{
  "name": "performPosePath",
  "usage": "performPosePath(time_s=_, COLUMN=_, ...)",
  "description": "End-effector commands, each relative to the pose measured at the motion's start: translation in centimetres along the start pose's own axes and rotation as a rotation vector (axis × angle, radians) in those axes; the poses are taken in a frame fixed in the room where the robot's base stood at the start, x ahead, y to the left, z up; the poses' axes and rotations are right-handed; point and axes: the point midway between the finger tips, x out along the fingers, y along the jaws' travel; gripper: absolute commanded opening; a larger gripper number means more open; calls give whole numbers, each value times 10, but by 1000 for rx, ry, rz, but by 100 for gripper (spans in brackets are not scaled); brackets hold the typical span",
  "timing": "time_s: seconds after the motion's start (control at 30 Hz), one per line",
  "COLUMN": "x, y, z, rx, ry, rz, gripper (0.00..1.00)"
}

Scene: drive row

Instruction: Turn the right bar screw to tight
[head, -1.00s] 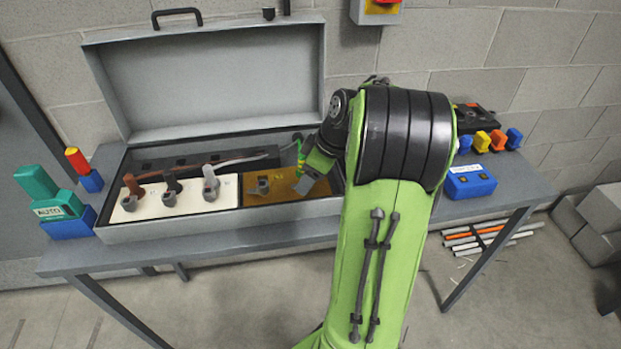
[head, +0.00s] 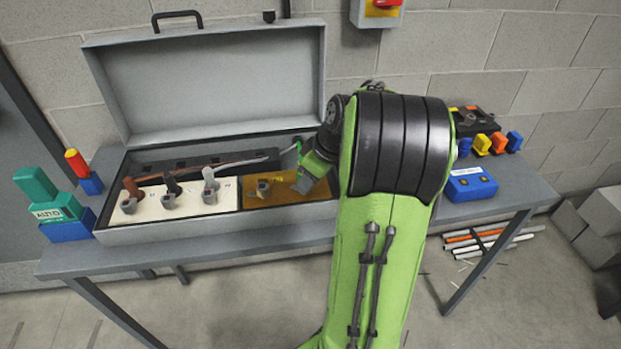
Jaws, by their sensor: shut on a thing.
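The brass-coloured bar (head: 285,195) lies in the right part of the open grey box. One grey bar screw (head: 263,187) stands on its left part. My gripper (head: 304,184) is at the bar's right part, tilted down toward it. Its grey finger end is low over the bar, and it is shut on what must be the right bar screw, which the fingers hide. My arm covers the box's right end.
Left of the bar, a white block (head: 128,212) carries several terminals with brown, black and grey wires. The box lid (head: 215,80) stands open behind. A teal and blue device (head: 60,210) stands left; a blue box (head: 470,184) stands right.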

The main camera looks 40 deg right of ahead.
Motion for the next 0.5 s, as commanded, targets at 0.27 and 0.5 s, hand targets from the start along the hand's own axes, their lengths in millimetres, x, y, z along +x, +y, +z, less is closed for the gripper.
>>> performPosePath(time_s=0.27, x=0, y=-3, z=-1, rx=228, ry=2, rz=98, gripper=7)
performPosePath(time_s=0.5, x=0, y=-5, z=-2, rx=439, ry=3, rz=185, gripper=6)
